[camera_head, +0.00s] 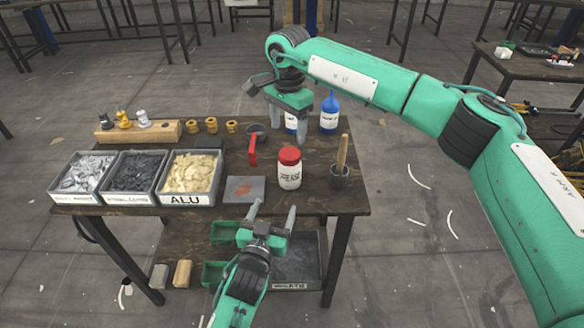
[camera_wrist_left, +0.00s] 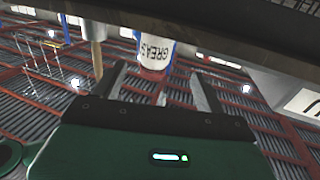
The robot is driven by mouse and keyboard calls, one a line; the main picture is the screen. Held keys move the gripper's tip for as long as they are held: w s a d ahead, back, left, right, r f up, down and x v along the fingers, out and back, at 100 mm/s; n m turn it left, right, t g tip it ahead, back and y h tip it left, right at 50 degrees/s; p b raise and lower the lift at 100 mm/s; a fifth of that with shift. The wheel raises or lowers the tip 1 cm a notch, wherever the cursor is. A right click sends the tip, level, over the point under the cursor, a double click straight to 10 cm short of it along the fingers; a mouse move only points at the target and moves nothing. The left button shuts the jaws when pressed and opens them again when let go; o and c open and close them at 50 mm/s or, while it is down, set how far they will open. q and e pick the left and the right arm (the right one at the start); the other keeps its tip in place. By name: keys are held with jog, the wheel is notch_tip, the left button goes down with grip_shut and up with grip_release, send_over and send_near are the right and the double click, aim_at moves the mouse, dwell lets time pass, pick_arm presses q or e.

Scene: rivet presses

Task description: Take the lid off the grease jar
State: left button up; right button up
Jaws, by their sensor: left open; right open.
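The grease jar (camera_head: 289,177) is white with dark lettering and stands upright near the table's front edge. Its red lid (camera_head: 289,155) sits on top. My left gripper (camera_head: 272,211) is open and empty, in front of and below the jar, at the table's front edge. In the left wrist view the jar (camera_wrist_left: 156,50) appears upside down, beyond and between the open fingers, with the red lid (camera_wrist_left: 152,73) lowest. My right gripper (camera_head: 288,128) is open and empty, pointing down behind the jar; nothing shows between its fingers.
A pot with a wooden-handled tool (camera_head: 340,165) stands right of the jar. Part bins (camera_head: 188,200) fill the table's left side.

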aim_at(285, 180)
pick_arm(q)
jog(key=shift+w+d+r, duration=0.1)
jog(key=shift+w, duration=0.2)
pick_arm(e)
jog(key=shift+w+d+r, duration=0.1)
jog(key=shift+w+d, duration=0.1)
pick_arm(q)
jog(key=x, duration=1.3)
jog(key=shift+w+d, duration=0.1)
jog(key=shift+w, duration=0.05)
